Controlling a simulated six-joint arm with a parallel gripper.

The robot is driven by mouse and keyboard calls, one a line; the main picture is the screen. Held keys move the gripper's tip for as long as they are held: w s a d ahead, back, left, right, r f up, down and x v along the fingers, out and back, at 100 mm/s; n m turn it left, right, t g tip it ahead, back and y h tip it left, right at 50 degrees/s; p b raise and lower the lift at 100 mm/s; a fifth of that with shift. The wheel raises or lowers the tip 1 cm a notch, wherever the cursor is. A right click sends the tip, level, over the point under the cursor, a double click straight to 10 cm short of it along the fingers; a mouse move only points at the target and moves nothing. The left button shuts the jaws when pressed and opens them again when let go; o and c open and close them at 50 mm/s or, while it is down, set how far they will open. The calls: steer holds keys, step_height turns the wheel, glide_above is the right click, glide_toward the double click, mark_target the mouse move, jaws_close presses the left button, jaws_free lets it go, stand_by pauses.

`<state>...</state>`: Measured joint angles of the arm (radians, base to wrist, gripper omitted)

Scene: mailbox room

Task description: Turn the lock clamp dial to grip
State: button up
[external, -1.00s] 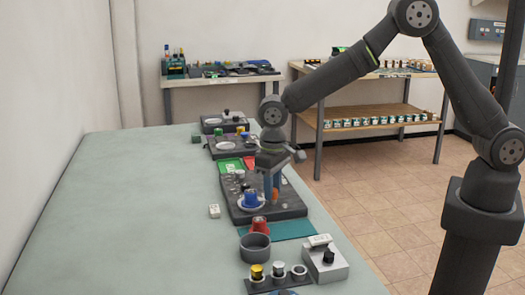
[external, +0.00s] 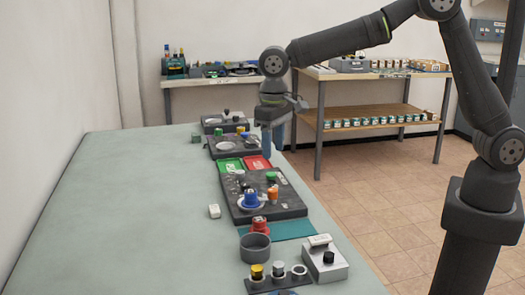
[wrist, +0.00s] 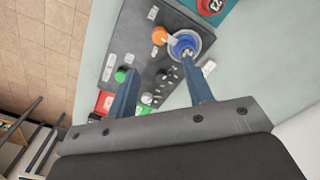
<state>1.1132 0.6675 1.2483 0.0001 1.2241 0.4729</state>
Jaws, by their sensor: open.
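A dark board (external: 245,205) on the bench carries a blue dial (external: 250,199) on a pale round plate, an orange knob (external: 272,193) and a green knob (external: 271,176). In the wrist view the blue dial (wrist: 184,45), orange knob (wrist: 160,36) and green knob (wrist: 121,75) show ahead of the fingers. I cannot read which dial is the lock clamp or its setting. My gripper (external: 272,148) is open and empty, raised above the far end of this board. In the wrist view my gripper (wrist: 160,66) has its fingers spread, apart from the knobs.
Green (external: 229,166) and red (external: 257,162) trays lie behind the board. A red knob (external: 260,225), a grey cup (external: 255,247) and a grey box with a black knob (external: 327,260) stand in front. The bench's left side is mostly clear.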

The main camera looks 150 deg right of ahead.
step_height(320, 180, up, 5)
glide_above(273, 190)
steer(key=shift+r, duration=0.15)
stand_by(0.6)
step_height(273, 190, down, 18)
steer(key=shift+r, duration=0.2)
stand_by(0.4)
